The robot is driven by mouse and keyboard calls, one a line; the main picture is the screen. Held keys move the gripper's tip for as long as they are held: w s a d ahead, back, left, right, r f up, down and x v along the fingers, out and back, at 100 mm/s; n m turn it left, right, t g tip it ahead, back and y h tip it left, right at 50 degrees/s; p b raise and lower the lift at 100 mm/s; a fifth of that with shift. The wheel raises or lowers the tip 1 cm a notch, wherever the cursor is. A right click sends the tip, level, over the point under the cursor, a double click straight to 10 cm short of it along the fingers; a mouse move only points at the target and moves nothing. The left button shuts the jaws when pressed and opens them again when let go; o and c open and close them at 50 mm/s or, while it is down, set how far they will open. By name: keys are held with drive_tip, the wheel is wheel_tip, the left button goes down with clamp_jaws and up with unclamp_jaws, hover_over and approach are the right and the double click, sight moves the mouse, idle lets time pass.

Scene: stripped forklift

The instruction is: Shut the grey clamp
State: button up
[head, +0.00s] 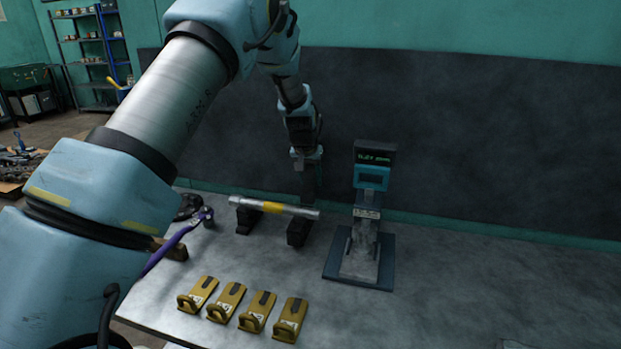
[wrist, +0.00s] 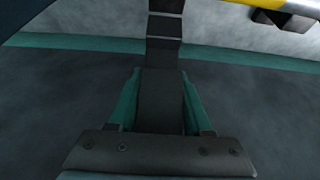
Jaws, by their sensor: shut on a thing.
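My gripper (head: 307,172) is over the right end of a silvery bar with a yellow band (head: 272,207). In the wrist view my gripper (wrist: 160,82) has its teal fingers on either side of a dark grey upright piece (wrist: 164,28), shut on it. The clamp's own body is not clearly made out. The yellow band also shows at the wrist view's top right (wrist: 285,4).
A gauge stand with a lit display (head: 374,165) is right of the bar. Several yellow latch-like pieces (head: 257,312) lie in front. A purple-handled tool (head: 180,237) lies at left. A dark panel (head: 440,140) rises behind.

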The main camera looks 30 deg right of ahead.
sight(303, 193)
clamp_jaws()
drive_tip(key=shift+o, duration=1.6)
unclamp_jaws()
drive_tip(key=shift+s+a+f+b, duration=0.2)
drive_tip(key=shift+s+a+b, duration=0.15)
drive_tip(key=shift+s+a, duration=0.55)
drive_tip(key=shift+s+a+f+b, duration=0.2)
drive_tip(key=shift+s+a+b, duration=0.2)
drive_tip(key=shift+s+a, duration=0.5)
drive_tip(key=shift+s+a+f+b, duration=0.2)
drive_tip(key=shift+s+a+b, duration=0.15)
drive_tip(key=shift+s+a, duration=0.5)
drive_tip(key=shift+o, duration=0.2)
drive_tip(key=shift+s+d, duration=0.1)
drive_tip(key=o, duration=0.5)
drive_tip(key=shift+r, duration=0.1)
